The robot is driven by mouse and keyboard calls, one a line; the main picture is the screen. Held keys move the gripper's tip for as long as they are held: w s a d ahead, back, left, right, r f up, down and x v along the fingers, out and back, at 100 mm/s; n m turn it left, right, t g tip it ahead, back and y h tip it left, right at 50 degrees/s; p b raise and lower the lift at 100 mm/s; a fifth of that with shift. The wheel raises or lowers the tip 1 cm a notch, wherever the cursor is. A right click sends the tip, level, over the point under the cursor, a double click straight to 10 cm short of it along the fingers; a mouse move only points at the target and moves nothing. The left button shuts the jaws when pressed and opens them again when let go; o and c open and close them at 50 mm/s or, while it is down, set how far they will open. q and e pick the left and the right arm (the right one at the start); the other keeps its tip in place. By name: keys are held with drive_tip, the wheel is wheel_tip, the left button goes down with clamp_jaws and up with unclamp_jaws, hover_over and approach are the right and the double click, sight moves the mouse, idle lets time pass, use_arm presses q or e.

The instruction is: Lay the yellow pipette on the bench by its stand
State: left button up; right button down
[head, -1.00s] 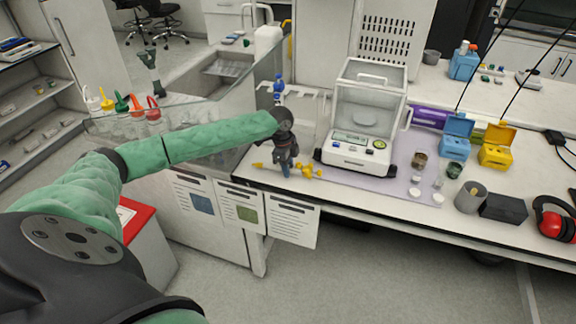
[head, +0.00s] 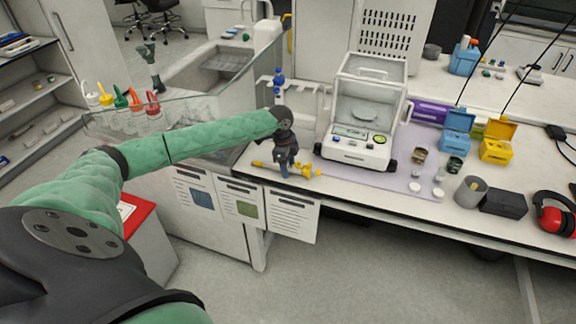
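The yellow pipette (head: 308,170) lies roughly level at the front left edge of the bench, just left of the balance. My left gripper (head: 284,170) points down over its middle and hides part of it. One yellow end shows left of the fingers and the wider end shows right of them. The fingers are too small and dark to tell whether they grip it, or whether the pipette touches the bench. The pale pipette stand (head: 301,98) is behind my gripper, with a blue pipette (head: 279,84) upright in it. My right gripper is not in view.
A balance with a clear draft shield (head: 366,105) stands close on the right, on a lilac mat (head: 400,190). Vials, a grey cup (head: 470,191) and a black box (head: 503,203) lie farther right. A glass panel (head: 190,115) and sink are on the left.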

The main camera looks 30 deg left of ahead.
use_arm(q)
drive_tip(key=shift+r, duration=0.1)
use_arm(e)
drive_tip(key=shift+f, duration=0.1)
use_arm(q)
drive_tip(key=shift+a+r+b, duration=0.1)
drive_tip(key=shift+r+b, duration=0.2)
drive_tip(key=shift+r, duration=0.05)
drive_tip(key=r, duration=0.1)
drive_tip(key=r+b, duration=0.1)
drive_tip(key=r, duration=0.1)
drive_tip(key=r+b, duration=0.1)
drive_tip(key=r, duration=0.1)
drive_tip(key=shift+a+r, duration=0.25)
drive_tip(key=shift+a, duration=0.15)
drive_tip(key=shift+s+r, duration=0.1)
drive_tip(key=shift+r, duration=0.55)
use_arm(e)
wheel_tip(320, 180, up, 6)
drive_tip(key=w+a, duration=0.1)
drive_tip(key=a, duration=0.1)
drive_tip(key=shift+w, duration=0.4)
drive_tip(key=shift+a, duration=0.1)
